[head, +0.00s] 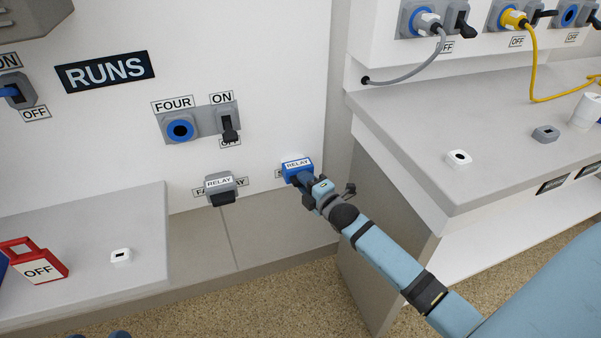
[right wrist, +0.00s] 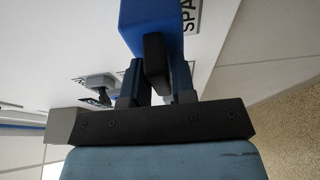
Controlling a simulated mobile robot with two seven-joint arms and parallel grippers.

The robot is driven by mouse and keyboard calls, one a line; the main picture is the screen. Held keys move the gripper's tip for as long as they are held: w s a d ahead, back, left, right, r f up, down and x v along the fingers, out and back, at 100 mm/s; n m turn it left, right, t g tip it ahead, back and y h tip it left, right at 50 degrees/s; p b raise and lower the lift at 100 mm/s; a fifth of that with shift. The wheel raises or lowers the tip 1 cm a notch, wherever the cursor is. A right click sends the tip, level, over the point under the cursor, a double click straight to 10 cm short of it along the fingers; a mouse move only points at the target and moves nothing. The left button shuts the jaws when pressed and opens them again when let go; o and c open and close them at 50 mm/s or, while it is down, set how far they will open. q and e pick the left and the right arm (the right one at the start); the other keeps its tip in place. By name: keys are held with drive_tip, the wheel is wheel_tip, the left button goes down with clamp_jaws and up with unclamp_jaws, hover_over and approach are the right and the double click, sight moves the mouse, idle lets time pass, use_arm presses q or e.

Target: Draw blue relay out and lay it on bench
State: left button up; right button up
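The blue relay (head: 297,166), with a white RELAY label, sits at the wall panel above a partly hidden label. My right gripper (head: 307,182) reaches it from the front right. In the right wrist view the blue relay (right wrist: 150,25) fills the top middle, and its black grip (right wrist: 155,62) lies between my two fingers, which look close against both sides. The relay's back, where it meets the panel, is hidden. The grey bench (head: 100,235) is at the left, with a clear patch near its back.
A grey relay (head: 220,189) sits on the panel left of the blue one. A red OFF tag (head: 36,262) and a small white block (head: 121,256) are on the left bench. A grey counter (head: 420,120) with small items stands at the right.

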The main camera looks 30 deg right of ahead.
clamp_jaws()
drive_tip(key=shift+s+a+p, duration=0.15)
drive_tip(key=shift+s+p, duration=0.55)
drive_tip(key=shift+s, duration=0.05)
drive_tip(key=s+p, duration=0.1)
drive_tip(key=s, duration=0.2)
drive_tip(key=shift+a+p, duration=0.35)
drive_tip(key=shift+p, duration=0.05)
idle(0.3)
drive_tip(key=shift+w, duration=0.1)
